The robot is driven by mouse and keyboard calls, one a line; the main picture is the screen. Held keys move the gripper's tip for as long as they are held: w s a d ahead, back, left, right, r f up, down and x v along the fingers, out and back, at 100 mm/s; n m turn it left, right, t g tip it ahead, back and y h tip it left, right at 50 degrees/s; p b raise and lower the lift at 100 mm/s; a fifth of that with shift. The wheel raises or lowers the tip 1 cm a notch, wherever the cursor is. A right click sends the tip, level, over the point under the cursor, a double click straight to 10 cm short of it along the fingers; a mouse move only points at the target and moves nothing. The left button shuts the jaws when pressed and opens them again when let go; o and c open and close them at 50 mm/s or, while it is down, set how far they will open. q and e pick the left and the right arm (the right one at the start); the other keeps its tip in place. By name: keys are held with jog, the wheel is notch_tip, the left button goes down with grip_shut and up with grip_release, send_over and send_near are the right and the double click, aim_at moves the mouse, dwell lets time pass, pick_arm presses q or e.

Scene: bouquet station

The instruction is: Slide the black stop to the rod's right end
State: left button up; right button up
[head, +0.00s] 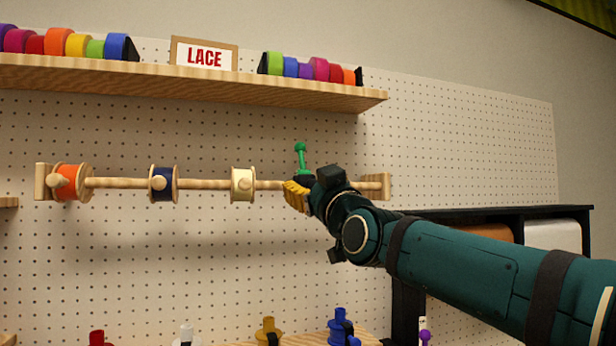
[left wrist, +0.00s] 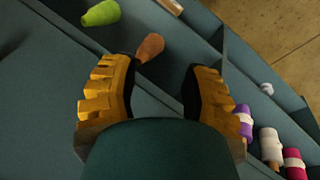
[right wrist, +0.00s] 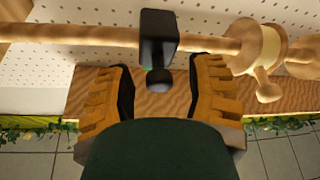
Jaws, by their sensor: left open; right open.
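The wooden rod (head: 120,183) runs across the pegboard, with its right end at a wooden bracket (head: 384,186). The black stop (right wrist: 158,38) sits on the rod in the right wrist view, its round black knob hanging between my fingertips. My right gripper (right wrist: 158,75) is open around the knob, with gaps on both sides. In the head view my right gripper (head: 296,193) is at the rod, right of the cream spool, and largely hides the stop. A green knobbed pin (head: 301,158) stands up there. My left gripper (left wrist: 160,80) is open and empty, visible only in its wrist view.
Orange (head: 68,182), blue (head: 163,183) and cream (head: 243,184) spools sit on the rod to the left. A shelf (head: 200,83) of ribbon rolls runs above. The rod between gripper and right bracket shows no spool, though my arm partly covers it.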

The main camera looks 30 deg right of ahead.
jog(key=shift+x, duration=0.9)
jog(key=shift+s, duration=0.15)
grip_shut()
jog(key=shift+r, duration=0.1)
